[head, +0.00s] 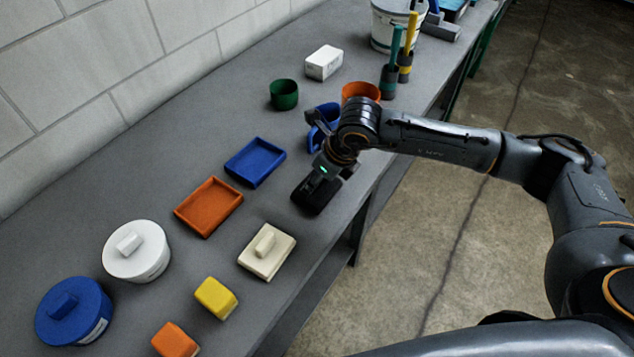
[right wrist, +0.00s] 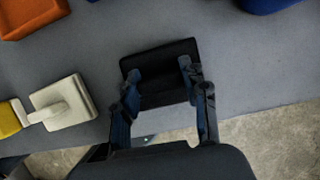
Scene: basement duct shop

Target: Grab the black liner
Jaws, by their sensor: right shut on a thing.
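The black liner (head: 309,198) is a dark, block-like piece at the front edge of the grey bench in the head view. In the right wrist view the black liner (right wrist: 160,55) lies across the fingertips, with the bench behind it. My right gripper (head: 322,181) is shut on the liner from above; its two fingers (right wrist: 157,76) show on either side of the liner's near part. I cannot tell whether the liner touches the bench or is just above it. My left gripper is not in view.
Blue (head: 255,162) and orange (head: 209,206) trays lie left of the liner. A cream lidded block (head: 267,251) is nearer. An orange round container (head: 361,92) and a green cup (head: 284,95) stand behind. The bench edge drops to open floor (head: 440,240).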

